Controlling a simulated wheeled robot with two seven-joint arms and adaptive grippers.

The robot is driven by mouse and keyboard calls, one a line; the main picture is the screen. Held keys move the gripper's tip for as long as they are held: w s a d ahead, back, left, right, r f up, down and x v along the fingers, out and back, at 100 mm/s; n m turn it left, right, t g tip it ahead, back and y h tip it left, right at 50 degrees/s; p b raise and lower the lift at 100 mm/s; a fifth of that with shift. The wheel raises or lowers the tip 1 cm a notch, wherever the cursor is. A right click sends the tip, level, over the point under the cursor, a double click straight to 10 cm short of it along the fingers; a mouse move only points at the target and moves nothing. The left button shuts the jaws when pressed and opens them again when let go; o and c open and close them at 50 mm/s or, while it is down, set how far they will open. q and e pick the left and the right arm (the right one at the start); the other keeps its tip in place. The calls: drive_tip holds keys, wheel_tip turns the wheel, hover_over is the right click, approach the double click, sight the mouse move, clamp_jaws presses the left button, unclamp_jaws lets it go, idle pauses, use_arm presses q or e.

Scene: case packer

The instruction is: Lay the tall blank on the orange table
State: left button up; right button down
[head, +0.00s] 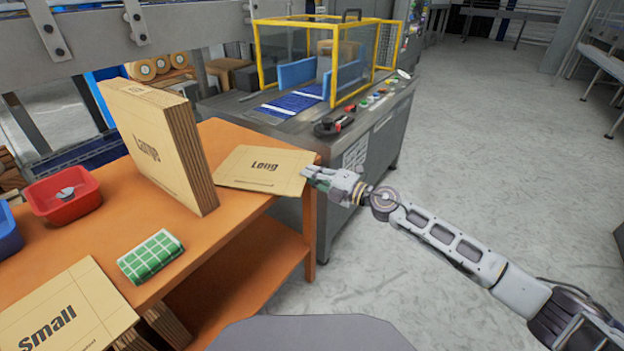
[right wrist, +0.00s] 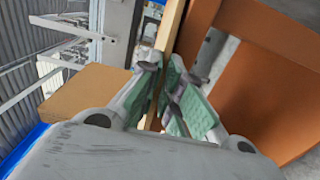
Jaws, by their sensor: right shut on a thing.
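A flat cardboard blank marked "Long" (head: 264,168) lies at the far right end of the orange table (head: 232,226), its right end at the table edge. I see no blank marked "Tall". My right gripper (head: 307,174) is at the right end of the "Long" blank and shut on it. In the right wrist view, a thin cardboard edge (right wrist: 169,28) runs between the green-padded fingers (right wrist: 168,98), beside the orange table (right wrist: 262,75). My left gripper is not in view.
A thick stack marked "Large" (head: 145,143) stands on the table left of the "Long" blank. A "Small" stack (head: 62,310), green checkered item (head: 150,256) and red bin (head: 52,207) are nearer. A yellow-framed machine (head: 335,92) stands behind. Bare tabletop shows between them.

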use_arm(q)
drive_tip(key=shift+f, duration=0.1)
use_arm(e)
drive_tip(key=c, duration=1.6)
unclamp_jaws()
drive_tip(key=shift+d, duration=0.1)
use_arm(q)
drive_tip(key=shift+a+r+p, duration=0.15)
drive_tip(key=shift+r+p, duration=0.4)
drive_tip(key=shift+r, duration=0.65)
use_arm(e)
drive_tip(key=shift+v, duration=5.95)
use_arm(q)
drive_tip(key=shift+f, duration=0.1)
